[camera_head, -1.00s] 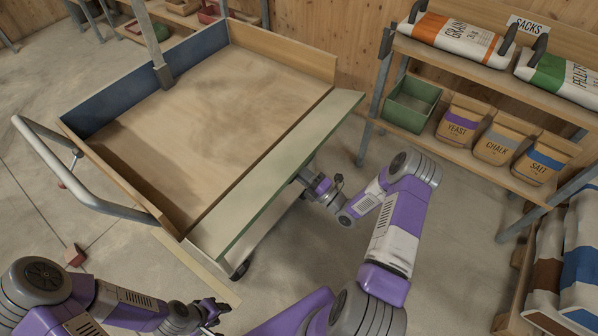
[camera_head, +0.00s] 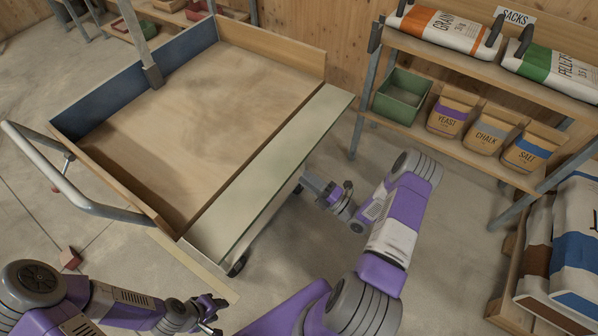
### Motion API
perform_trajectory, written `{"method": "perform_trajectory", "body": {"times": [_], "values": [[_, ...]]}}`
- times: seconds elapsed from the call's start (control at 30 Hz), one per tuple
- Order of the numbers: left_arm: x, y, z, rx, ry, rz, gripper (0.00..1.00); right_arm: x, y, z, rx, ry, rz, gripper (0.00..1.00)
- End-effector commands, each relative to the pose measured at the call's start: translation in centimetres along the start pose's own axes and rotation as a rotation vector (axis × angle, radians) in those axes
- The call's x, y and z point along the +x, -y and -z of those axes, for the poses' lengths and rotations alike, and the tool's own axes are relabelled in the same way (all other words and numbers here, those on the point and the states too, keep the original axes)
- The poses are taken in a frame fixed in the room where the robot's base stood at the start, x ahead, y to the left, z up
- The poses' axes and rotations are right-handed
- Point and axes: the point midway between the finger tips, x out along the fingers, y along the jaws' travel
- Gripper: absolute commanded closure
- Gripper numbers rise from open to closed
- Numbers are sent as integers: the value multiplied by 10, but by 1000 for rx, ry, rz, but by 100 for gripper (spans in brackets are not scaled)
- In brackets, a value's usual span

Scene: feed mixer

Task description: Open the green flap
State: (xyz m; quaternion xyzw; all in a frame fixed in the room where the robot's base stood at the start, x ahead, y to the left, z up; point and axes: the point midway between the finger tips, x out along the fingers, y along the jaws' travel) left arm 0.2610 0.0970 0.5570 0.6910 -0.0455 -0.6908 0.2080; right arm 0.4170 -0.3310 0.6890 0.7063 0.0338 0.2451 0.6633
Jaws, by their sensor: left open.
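The green flap (camera_head: 277,165) is a long pale green board along the near right side of the wooden cart bed (camera_head: 205,120). It is folded outward, away from the bed, with its broad face up. My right gripper (camera_head: 328,187) is just right of the flap's outer edge, below its level and apart from it in the picture. Its fingers are small and partly turned away, so their opening is unclear. My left gripper (camera_head: 213,312) is open and empty, low over the floor in front of the cart's near corner.
The cart has a blue far-left wall (camera_head: 125,88) and a grey push handle (camera_head: 70,185). A shelf (camera_head: 470,160) on the right holds a green bin (camera_head: 402,97) and several labelled bags. Sacks (camera_head: 565,245) stand at lower right. A small red block (camera_head: 69,258) lies on the floor.

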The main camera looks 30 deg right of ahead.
Motion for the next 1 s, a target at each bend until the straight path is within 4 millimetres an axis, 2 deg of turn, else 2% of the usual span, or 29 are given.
{"method": "perform_trajectory", "body": {"times": [0.3,0.47,0.57,0.67,0.7,0.83,0.93,1.0], "values": [[0,0,0,0,0,0,57,-6,1,0,1,0,1,62],[-1,0,0,0,0,0,57,-6,12,-5,17,23,41,85],[-2,-1,0,0,0,0,57,-10,42,-19,73,97,154,100],[-4,-1,0,0,0,0,57,-24,92,-40,186,232,330,100],[-4,-2,0,0,0,0,57,-34,114,-49,249,300,407,100],[-6,-2,0,0,0,0,57,-76,180,-65,489,540,633,100],[-8,-3,0,0,0,0,57,-114,223,-63,709,737,777,100],[-9,-3,0,0,0,0,57,-141,248,-53,880,876,863,100]]}}
